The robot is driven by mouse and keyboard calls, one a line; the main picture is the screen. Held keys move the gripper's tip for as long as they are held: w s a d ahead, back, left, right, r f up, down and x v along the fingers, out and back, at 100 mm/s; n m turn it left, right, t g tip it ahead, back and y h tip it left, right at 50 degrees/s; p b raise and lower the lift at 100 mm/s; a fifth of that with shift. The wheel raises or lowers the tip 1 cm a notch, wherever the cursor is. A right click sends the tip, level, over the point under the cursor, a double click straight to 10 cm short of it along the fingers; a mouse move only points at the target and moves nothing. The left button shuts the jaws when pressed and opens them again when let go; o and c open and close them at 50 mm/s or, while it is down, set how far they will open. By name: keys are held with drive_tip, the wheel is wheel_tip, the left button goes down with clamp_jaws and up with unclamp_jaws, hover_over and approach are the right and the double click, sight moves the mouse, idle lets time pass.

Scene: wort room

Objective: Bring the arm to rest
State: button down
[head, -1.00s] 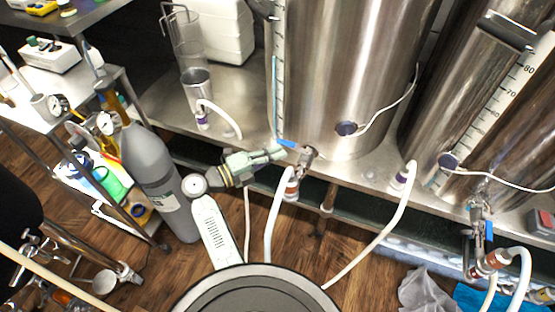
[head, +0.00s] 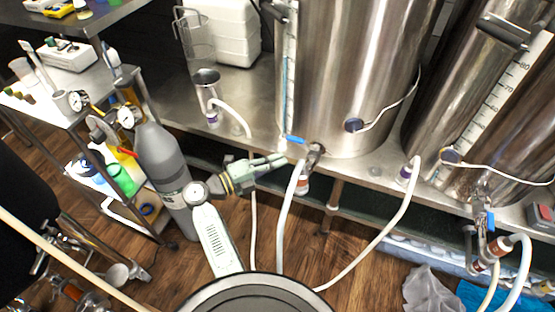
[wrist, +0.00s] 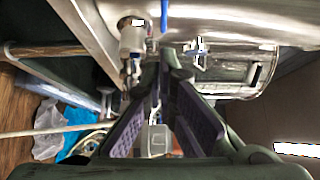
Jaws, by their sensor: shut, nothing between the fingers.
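My gripper (head: 286,159) is shut and empty in the head view. It points right, just left of and slightly below the steel drain valve (head: 315,152) with a blue handle (head: 293,140) on the large kettle (head: 355,70). A small gap seems to lie between fingertips and valve. In the wrist view my gripper (wrist: 163,75) shows its purple-padded fingers meeting at the tips, nothing between them. The valve (wrist: 132,40) is up and left of the fingertips there, and the blue handle (wrist: 163,15) is above them.
A grey gas cylinder (head: 162,160) with gauges stands left of my arm, beside a steel shelf cart (head: 100,107). White hoses (head: 285,215) hang below the bench (head: 250,115). A grey cloth (head: 430,290) and a blue cloth (head: 485,296) lie at lower right. Some wooden floor is clear.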

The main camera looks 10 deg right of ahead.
drive_tip(key=w+b+v, duration=0.1)
drive_tip(key=v, duration=0.7)
drive_tip(key=shift+a+f+b, duration=0.15)
drive_tip(key=shift+a+b, duration=0.2)
